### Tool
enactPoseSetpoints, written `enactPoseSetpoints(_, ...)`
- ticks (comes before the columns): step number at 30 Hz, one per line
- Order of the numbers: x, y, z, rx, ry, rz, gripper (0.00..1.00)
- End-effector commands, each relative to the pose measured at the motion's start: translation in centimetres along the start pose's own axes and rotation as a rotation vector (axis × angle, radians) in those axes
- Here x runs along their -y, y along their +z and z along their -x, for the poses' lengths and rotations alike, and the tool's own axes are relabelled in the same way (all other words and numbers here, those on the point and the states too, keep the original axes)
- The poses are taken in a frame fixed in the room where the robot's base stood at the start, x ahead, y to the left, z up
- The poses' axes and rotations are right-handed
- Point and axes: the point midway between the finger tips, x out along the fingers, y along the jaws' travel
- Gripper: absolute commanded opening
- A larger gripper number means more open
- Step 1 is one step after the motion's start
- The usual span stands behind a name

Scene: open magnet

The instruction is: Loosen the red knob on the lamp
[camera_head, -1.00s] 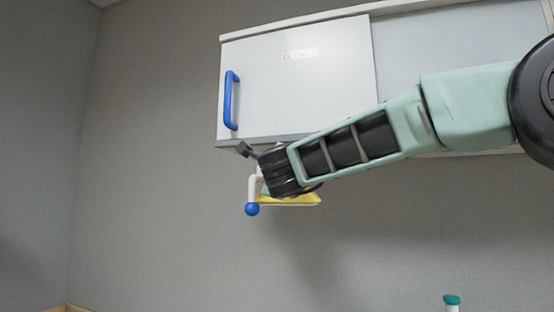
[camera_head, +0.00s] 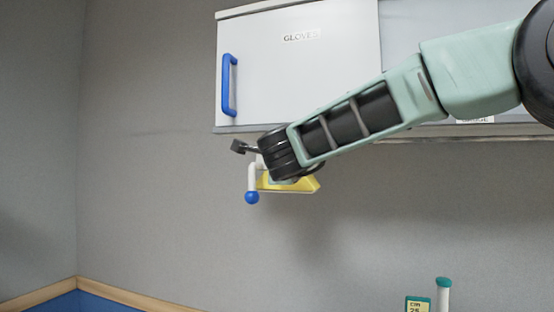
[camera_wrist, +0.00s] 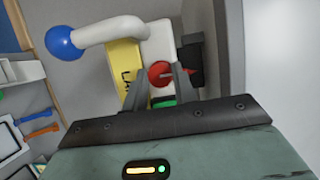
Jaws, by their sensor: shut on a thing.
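The lamp has a yellow plate (camera_head: 290,184) under the wall cabinet. In the wrist view its yellow plate (camera_wrist: 124,62) carries black lettering, and a white bent handle (camera_wrist: 112,30) ends in a blue ball (camera_wrist: 62,41). The red knob (camera_wrist: 159,71) sits on the lamp's white body, with a small green part (camera_wrist: 163,102) near it. My gripper (camera_wrist: 162,78) is shut on the red knob, with one grey finger at either side of it. In the head view my wrist hides the knob and the fingers.
A white cabinet (camera_head: 270,85) with a blue handle (camera_head: 229,85) hangs just above my wrist. A green-topped white post (camera_head: 443,294) and a green-yellow label (camera_head: 418,304) stand at the lower right. Blue and orange handles (camera_wrist: 40,125) show at the left in the wrist view.

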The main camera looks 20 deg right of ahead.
Motion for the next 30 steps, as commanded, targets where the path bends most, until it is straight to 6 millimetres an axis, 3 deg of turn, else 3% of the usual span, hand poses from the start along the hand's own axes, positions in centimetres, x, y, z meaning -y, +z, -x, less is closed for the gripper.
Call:
enactPoseSetpoints(3,-0.1,0.0,0.0,0.0,0.001,0.001,0.04)
enactPoseSetpoints(4,-0.1,0.0,0.0,0.0,0.001,0.001,0.32)
enactPoseSetpoints(6,-0.1,0.0,0.0,0.0,0.001,0.001,0.49)
enactPoseSetpoints(14,0.0,0.0,0.0,0.0,0.0,0.0,0.49)
enactPoseSetpoints(19,-0.1,0.0,1.2,0.001,-0.002,-0.002,0.49)
enactPoseSetpoints(30,-0.3,0.0,9.2,0.003,-0.004,-0.002,0.49)
